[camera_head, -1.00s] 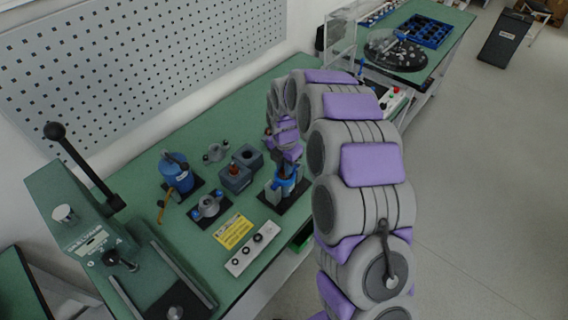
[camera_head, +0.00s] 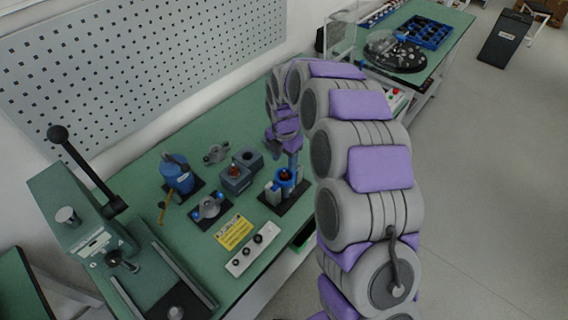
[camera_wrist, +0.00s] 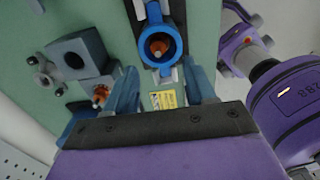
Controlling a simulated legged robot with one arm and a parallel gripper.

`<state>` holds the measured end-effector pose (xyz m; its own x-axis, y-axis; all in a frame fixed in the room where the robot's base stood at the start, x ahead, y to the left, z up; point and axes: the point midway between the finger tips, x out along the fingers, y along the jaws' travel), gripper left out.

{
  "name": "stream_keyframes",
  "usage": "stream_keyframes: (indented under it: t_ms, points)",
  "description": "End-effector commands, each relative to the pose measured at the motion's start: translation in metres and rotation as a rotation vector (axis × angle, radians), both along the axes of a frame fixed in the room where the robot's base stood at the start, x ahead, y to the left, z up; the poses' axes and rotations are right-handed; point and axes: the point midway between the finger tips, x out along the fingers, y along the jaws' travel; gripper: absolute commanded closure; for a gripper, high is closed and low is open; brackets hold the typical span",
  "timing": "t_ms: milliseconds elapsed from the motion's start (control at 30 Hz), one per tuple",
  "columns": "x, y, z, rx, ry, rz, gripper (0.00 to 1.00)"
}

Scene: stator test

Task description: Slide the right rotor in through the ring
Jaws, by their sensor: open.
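The blue ring (camera_head: 287,184) stands in a grey holder on a dark base at the bench's front right. It also shows in the wrist view (camera_wrist: 148,59). The right rotor (camera_head: 285,176) is upright inside the ring, its orange-brown tip (camera_wrist: 158,46) showing in the opening; how deep it sits is hidden. My gripper (camera_head: 284,152) is above the ring. In the wrist view its blue fingers (camera_wrist: 160,84) are apart with nothing between them. Another rotor (camera_head: 235,169) stands in the grey block (camera_head: 232,184); the block's other hole is empty.
A yellow label (camera_head: 233,232) and a button strip (camera_head: 252,248) lie in front. A lever press (camera_head: 98,225) stands at left.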

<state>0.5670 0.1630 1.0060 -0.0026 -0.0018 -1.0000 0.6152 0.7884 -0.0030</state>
Motion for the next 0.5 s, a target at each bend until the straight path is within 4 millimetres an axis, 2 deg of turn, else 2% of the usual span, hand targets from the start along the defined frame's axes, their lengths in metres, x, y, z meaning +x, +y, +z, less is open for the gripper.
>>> stream_keyframes:
  t_ms: [33,200,500]
  points:
    - [0.001,0.001,0.016,0.002,-0.005,0.000,0.45]
    - [0.002,0.001,0.054,0.002,-0.005,-0.001,0.45]
    - [0.003,0.002,0.110,0.001,-0.005,-0.001,0.45]
